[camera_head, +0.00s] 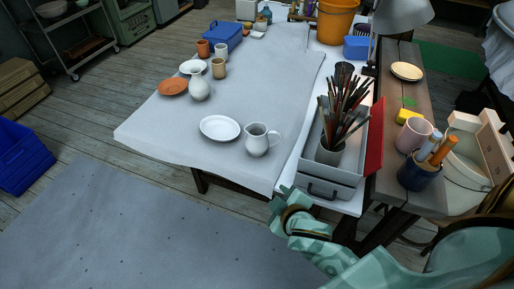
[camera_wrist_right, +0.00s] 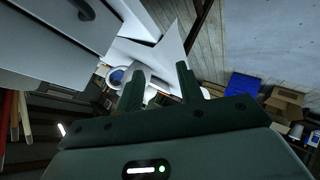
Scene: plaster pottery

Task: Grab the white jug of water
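The white jug (camera_head: 258,141) stands upright near the front edge of the grey-covered table (camera_head: 262,65), with its handle to the right. I cannot tell whether it holds water. My right gripper (camera_head: 282,203) is below and slightly right of the jug in the head view, clear of it and in front of the table edge. In the right wrist view its two fingers (camera_wrist_right: 160,85) are apart with nothing held between them. I cannot make out the jug surely in that view. My left gripper is not in view.
A white plate (camera_head: 220,128) lies just left of the jug. To its right, a drawer box (camera_head: 325,187) carries a cup of brushes (camera_head: 332,150). The table's front left is bare.

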